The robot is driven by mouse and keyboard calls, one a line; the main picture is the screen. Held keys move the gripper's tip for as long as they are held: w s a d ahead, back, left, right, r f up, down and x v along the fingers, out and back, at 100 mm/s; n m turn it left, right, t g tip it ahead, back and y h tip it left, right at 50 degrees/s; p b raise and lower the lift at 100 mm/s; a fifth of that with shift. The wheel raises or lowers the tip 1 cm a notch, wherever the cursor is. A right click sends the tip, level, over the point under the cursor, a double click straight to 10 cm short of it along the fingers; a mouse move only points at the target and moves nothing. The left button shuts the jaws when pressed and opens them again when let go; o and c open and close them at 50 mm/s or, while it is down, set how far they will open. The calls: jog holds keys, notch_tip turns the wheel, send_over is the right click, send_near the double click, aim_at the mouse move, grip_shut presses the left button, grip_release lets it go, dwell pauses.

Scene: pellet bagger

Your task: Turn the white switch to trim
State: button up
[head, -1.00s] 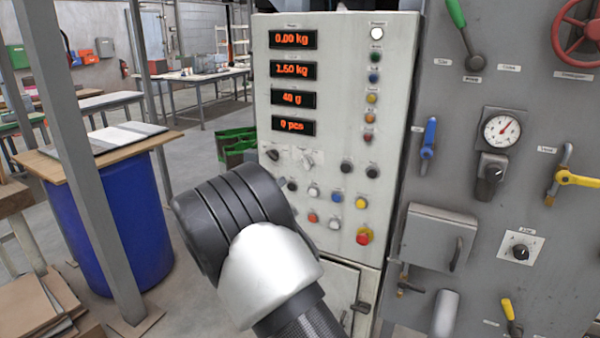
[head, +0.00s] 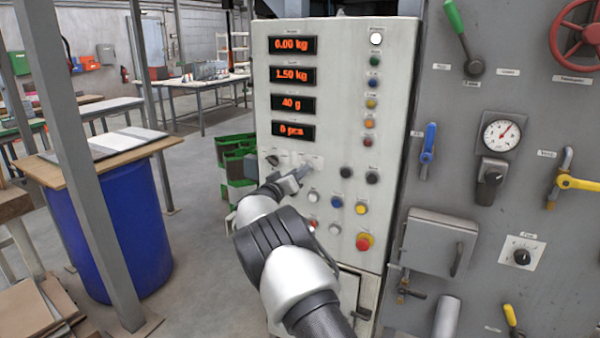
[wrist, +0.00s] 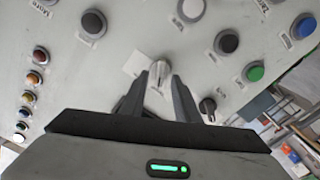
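The white switch (wrist: 158,74) is a small knob on a pale plate on the cabinet's front panel. In the wrist view my gripper (wrist: 159,80) points at it, with one dark finger on each side and a gap between the fingers. The fingers look open around the knob; I cannot tell whether either touches it. In the head view my gripper (head: 299,175) is up against the panel at the white switch (head: 309,162), partly covering it. The switch's label is too blurred to read.
A black knob (wrist: 207,106) sits close beside the white switch. Several push buttons surround it, including a blue one (head: 337,201) and a red emergency button (head: 364,242). Orange displays (head: 293,75) are above. A blue barrel (head: 125,230) stands left with open floor between.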

jog(key=shift+w+d, duration=0.3)
jog(key=shift+w, duration=0.25)
grip_shut()
